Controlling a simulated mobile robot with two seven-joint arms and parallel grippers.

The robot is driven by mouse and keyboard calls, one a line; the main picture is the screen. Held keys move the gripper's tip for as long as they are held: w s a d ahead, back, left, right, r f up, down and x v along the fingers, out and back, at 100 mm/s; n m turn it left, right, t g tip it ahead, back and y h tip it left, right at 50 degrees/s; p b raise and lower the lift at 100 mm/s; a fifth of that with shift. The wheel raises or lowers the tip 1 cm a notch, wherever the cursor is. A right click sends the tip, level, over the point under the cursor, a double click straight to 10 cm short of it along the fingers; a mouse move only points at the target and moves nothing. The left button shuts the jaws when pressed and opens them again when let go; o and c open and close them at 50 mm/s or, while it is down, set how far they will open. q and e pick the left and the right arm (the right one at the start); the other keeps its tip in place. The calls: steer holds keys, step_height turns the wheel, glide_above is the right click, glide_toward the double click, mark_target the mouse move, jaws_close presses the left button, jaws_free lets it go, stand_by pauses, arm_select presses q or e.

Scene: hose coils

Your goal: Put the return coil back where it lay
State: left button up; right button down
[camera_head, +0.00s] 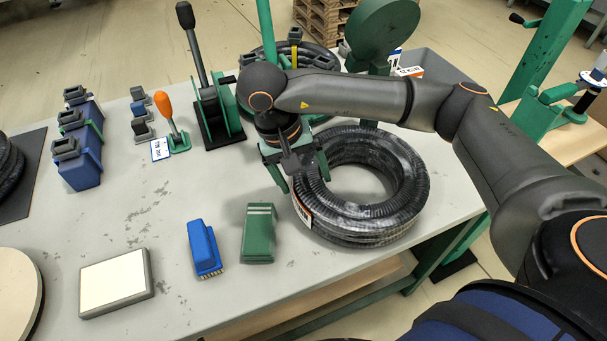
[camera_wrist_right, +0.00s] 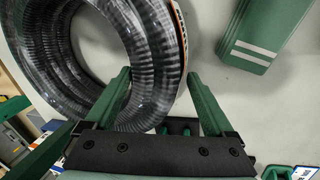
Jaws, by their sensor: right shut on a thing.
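A black corrugated hose coil (camera_head: 365,225) with a white and orange label lies at the right of the table. I cannot tell whether it touches the tabletop or hangs just above it. My right gripper (camera_head: 302,176) is shut on the coil's left side, with a finger on either side of the hose bundle. The right wrist view shows the same coil (camera_wrist_right: 95,45) between the green fingers (camera_wrist_right: 157,78). Another black coil (camera_head: 8,168) lies on a dark mat (camera_head: 36,150) at the far left. A third coil (camera_head: 315,55) is behind the right arm, partly hidden. My left gripper is out of view.
A lever stand (camera_head: 215,105) and an orange-handled lever (camera_head: 170,120) stand behind. The middle left tabletop is clear.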

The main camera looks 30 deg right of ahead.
steer(key=shift+c, duration=0.4)
jaws_free()
steer(key=shift+o, duration=0.4)
steer(key=shift+f, duration=0.1)
steer(key=shift+a+r, duration=0.1)
steer(key=shift+r, duration=0.15)
steer(key=shift+p+v, duration=1.25)
steer(key=shift+v, duration=0.95)
steer(key=shift+p+v, duration=0.8)
steer(key=shift+v, duration=0.3)
